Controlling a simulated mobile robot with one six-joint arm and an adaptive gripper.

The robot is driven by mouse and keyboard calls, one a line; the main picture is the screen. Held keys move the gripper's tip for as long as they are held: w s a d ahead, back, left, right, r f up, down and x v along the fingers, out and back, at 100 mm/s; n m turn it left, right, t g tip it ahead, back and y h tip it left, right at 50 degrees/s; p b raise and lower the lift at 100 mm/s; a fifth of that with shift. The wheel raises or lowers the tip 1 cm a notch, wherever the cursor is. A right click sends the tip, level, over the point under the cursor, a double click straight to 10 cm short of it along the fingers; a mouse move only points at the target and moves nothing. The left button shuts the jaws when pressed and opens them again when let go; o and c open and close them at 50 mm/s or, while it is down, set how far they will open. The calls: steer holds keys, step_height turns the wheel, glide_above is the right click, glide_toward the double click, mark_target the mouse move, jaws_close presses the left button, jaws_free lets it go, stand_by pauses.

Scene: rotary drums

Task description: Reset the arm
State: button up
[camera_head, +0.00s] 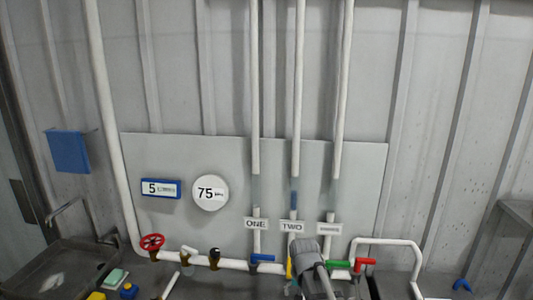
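My arm (312,272) shows at the bottom middle as grey rounded links. It stands in front of the pipe row and hides part of it. I cannot make out my gripper or its fingers in this view, nor anything held.
Behind my arm a grey panel bears a white pipe (235,265) with a red wheel valve (152,242), a blue handle (262,258), a green handle (339,265) and a red handle (365,262). A dark sink (50,270) is at lower left.

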steer(key=s+d+n, duration=0.2)
steer(key=s+d, duration=0.5)
steer(key=s, duration=0.1)
step_height(320, 180, down, 14)
steer(key=s+b, duration=0.2)
steer(key=b, duration=1.1)
steer(key=shift+s+a+r+g, duration=0.25)
steer(key=shift+a+g, duration=0.05)
stand_by(1.0)
